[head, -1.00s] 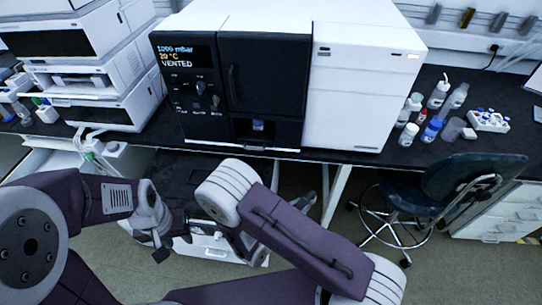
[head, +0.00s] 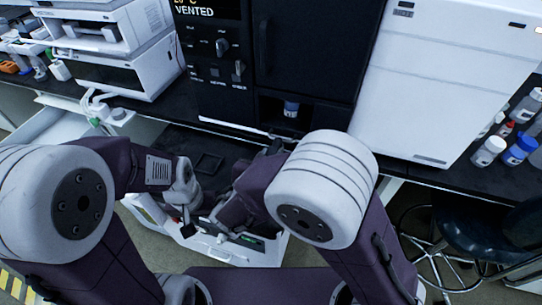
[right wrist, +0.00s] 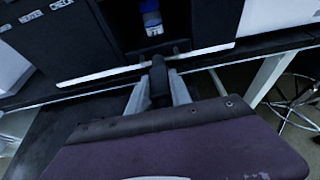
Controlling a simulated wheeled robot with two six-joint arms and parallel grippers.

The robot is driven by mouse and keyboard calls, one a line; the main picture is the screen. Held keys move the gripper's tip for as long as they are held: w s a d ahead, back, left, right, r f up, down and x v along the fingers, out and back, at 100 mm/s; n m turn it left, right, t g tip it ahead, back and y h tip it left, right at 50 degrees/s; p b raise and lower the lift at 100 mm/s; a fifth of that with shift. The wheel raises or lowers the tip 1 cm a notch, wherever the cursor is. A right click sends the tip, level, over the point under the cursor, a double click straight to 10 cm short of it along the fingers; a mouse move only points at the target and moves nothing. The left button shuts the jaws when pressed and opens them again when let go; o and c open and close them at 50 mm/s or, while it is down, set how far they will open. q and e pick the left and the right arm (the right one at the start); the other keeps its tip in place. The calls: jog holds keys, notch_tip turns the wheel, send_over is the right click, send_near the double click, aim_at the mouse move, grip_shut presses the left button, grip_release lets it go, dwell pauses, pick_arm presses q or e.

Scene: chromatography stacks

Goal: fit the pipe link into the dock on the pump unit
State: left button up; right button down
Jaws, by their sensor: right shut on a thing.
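In the right wrist view my right gripper (right wrist: 160,92) is shut on a short black piece (right wrist: 158,76), which I take to be the pipe link. The piece stands up between the grey fingers, below the black cabinet's recess. In the head view my right gripper (head: 274,146) is small and dark, partly hidden by my arm. My left gripper (head: 187,226) hangs at the lower left; its jaws are too small to read. A low white unit (head: 262,252) with a small green display lies behind my arms. It may be the pump unit; I cannot make out its dock.
A black-fronted cabinet (head: 228,100) reads VENTED and has a blue-labelled vial (head: 291,107) in its recess. White stacked instruments (head: 120,70) stand left. Bottles (head: 488,151) stand right on the dark bench. A stool (head: 500,225) is at the lower right.

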jog(key=shift+f+b, duration=2.65)
jog(key=shift+f, duration=0.55)
jog(key=shift+f+b, duration=0.35)
jog(key=shift+f, duration=0.05)
jog(key=c, duration=1.1)
grip_release()
jog(key=shift+s+r, duration=0.1)
jog(key=p+v, duration=0.2)
jog(key=v, duration=0.6)
jog(key=shift+r+p, duration=0.1)
jog(key=shift+p, duration=0.3)
jog(key=shift+s+a, duration=0.15)
jog(key=shift+s, duration=0.25)
